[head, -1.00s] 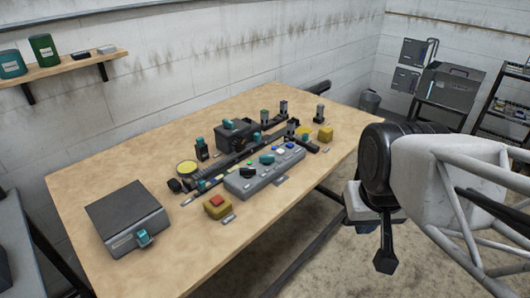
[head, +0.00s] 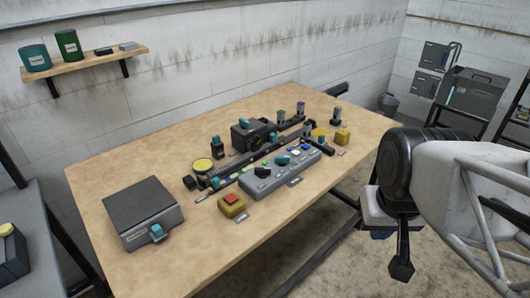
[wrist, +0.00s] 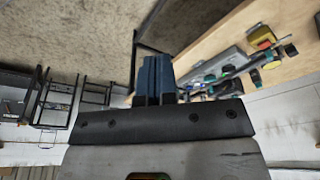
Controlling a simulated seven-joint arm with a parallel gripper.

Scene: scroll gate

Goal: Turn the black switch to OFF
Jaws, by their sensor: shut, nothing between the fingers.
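The black switch (head: 262,171) is a small dark knob on top of the long grey control panel (head: 290,177), towards its left end. Its pointer setting and any OFF label are too small to read. A teal knob (head: 282,160) sits just right of it, with a white and a blue button farther along. My gripper (head: 381,234) hangs right of the table, well apart from the panel. In the wrist view its blue fingers (wrist: 154,75) are together and empty. That view shows the table's devices upside down at the upper right.
A yellow box with a red button (head: 232,203) stands in front of the panel. A dark box with a teal latch (head: 143,211) is at the table's left. Behind the panel are a rail and a black machine (head: 250,135). The table's front right area is clear.

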